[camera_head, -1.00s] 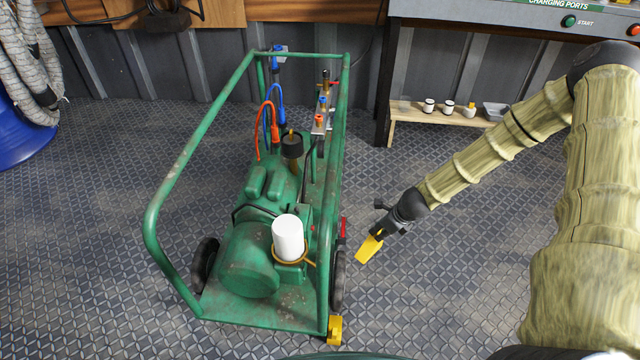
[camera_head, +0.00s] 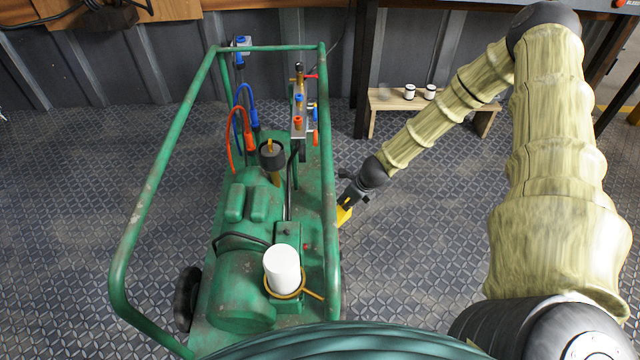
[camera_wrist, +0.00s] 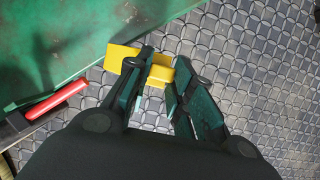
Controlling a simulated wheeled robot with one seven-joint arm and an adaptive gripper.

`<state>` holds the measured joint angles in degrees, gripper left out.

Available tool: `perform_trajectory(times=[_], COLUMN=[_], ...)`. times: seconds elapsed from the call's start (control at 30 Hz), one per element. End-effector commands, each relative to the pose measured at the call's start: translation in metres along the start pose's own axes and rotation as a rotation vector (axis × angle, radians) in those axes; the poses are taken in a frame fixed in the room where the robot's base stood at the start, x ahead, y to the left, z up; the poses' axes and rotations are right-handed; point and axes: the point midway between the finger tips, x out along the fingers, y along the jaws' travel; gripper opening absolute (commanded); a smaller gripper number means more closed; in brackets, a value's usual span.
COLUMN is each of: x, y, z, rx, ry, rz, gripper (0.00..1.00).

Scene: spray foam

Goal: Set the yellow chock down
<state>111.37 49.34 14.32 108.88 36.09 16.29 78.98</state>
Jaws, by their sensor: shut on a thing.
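The yellow chock (camera_head: 343,215) is in my gripper (camera_head: 348,202), low beside the right side of the green cart (camera_head: 325,200). In the wrist view, the chock (camera_wrist: 122,58) shows between and beyond the two dark fingers of my gripper (camera_wrist: 161,70), which are shut on it. Its left end lies close to the edge of the green cart deck (camera_wrist: 60,45) and seems to overlap it in the picture. I cannot tell whether it touches the cart or the floor. Part of the chock is hidden by the fingers and the cart frame.
A red lever (camera_wrist: 57,100) sticks out near the cart's edge at left in the wrist view. A low wooden bench (camera_head: 385,101) with white cups stands by the back wall. The patterned floor (camera_head: 400,260) right of the cart is clear.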

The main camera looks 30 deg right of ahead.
Motion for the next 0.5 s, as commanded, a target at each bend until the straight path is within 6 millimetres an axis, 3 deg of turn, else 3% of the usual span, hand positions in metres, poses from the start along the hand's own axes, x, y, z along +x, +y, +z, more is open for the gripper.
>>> perform_trajectory(times=[0.5], x=[0.027], y=[0.000], z=[0.061], rx=[-0.003], ry=[0.000], rz=[-0.001], gripper=[0.00])
